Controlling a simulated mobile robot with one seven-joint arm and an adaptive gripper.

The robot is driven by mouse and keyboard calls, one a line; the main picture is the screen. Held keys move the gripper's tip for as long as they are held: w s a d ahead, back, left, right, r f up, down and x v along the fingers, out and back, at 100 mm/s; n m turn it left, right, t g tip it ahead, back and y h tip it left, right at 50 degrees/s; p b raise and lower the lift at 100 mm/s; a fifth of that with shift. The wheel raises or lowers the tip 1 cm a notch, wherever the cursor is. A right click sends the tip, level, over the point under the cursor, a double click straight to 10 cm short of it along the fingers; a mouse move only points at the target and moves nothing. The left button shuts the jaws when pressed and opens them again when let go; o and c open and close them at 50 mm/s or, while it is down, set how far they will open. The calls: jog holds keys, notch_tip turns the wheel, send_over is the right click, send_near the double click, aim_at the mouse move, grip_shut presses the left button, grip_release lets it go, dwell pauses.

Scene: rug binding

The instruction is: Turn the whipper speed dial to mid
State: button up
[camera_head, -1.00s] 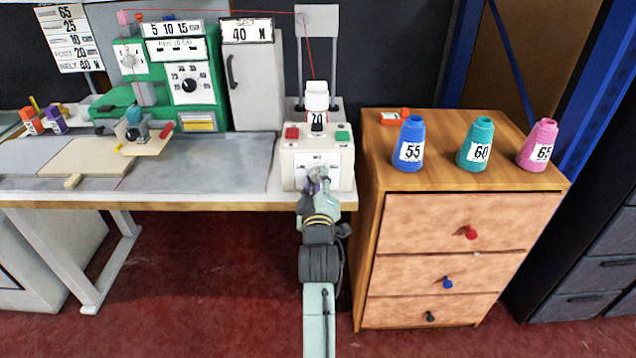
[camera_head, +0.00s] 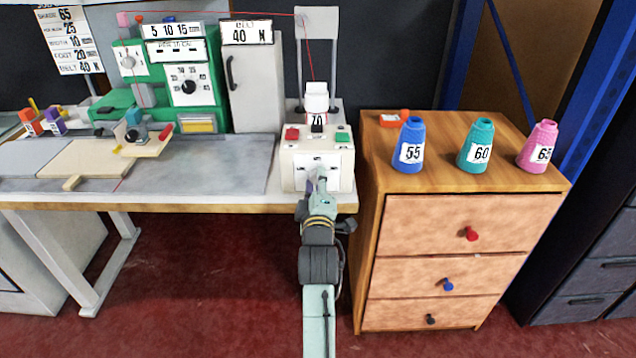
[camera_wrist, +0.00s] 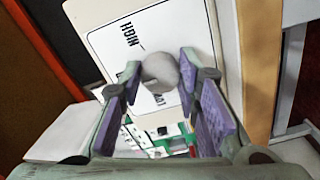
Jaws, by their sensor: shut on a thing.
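The whipper speed dial is a grey round knob (camera_wrist: 161,70) on a white panel in the wrist view. Printed words stand around it. "HIGH" is readable, and the other words are partly hidden by my fingers. My gripper (camera_wrist: 160,74) has its purple pads on either side of the knob and is shut on it. In the head view, my gripper (camera_head: 317,181) is at the front face of the cream whipper box (camera_head: 298,160) and hides the dial. I cannot see a pointer mark on the knob.
The box top bears a red button (camera_head: 292,134) and a green button (camera_head: 342,136). A wooden drawer cabinet (camera_head: 470,225) stands close on the right with blue, teal and pink cones on top. The bench (camera_head: 225,165) extends left to a green machine (camera_head: 150,70).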

jog(key=shift+f, duration=0.1)
jog(key=o, duration=1.2)
jog(key=s, duration=1.2)
